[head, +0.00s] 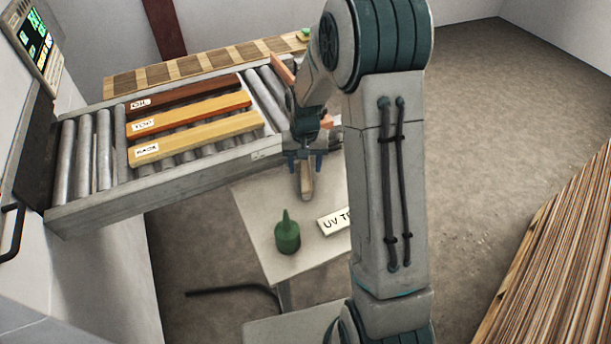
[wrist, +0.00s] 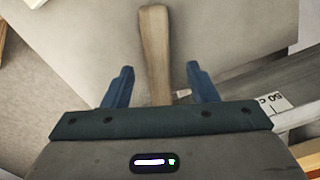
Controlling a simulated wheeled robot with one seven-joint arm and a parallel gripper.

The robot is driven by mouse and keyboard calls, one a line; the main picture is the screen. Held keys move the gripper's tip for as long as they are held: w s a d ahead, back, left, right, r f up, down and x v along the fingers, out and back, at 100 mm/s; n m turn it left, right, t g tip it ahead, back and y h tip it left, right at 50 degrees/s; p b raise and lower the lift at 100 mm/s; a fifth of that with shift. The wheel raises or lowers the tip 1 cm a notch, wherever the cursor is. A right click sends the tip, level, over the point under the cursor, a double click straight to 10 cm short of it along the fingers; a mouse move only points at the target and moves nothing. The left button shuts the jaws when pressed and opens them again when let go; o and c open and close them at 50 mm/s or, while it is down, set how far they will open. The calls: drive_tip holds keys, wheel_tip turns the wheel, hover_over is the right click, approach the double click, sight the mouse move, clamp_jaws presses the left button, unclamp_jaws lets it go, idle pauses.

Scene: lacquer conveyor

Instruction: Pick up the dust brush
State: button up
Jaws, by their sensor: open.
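The dust brush (head: 307,181) shows as a wooden handle on the small grey table (head: 262,220), under my gripper in the head view. In the wrist view the handle (wrist: 154,50) runs between the two blue fingers, with its far end beyond the fingertips. The brush's other end is hidden behind the gripper body. My gripper (head: 305,160) is open, and its fingers (wrist: 160,85) stand on either side of the handle with a gap on each side. I cannot tell how far above the table the fingers are.
A green bottle (head: 287,235) and a white label (head: 336,219) reading "UV T" are on the table. The roller conveyor (head: 170,192) with several labelled boards (head: 192,125) lies to the left. A wood stack (head: 560,265) stands at the right. The floor between is clear.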

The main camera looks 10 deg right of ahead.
sight(305, 172)
wheel_tip(305, 172, down, 4)
drive_tip(key=shift+f+p, duration=0.1)
drive_tip(key=shift+p, duration=0.2)
drive_tip(key=shift+c, duration=0.3)
clamp_jaws()
drive_tip(key=shift+r, duration=0.5)
wheel_tip(305, 172, up, 3)
drive_tip(key=shift+d+r+b, duration=0.1)
drive_tip(key=shift+r+b, duration=0.1)
drive_tip(key=shift+b, duration=0.25)
drive_tip(key=s+d+r, duration=0.2)
drive_tip(key=d+r, duration=0.1)
drive_tip(key=d, duration=0.2)
drive_tip(key=s+d+r+b, duration=0.1)
drive_tip(key=s+d+r, duration=0.1)
drive_tip(key=d, duration=0.4)
drive_tip(key=shift+r, duration=0.85)
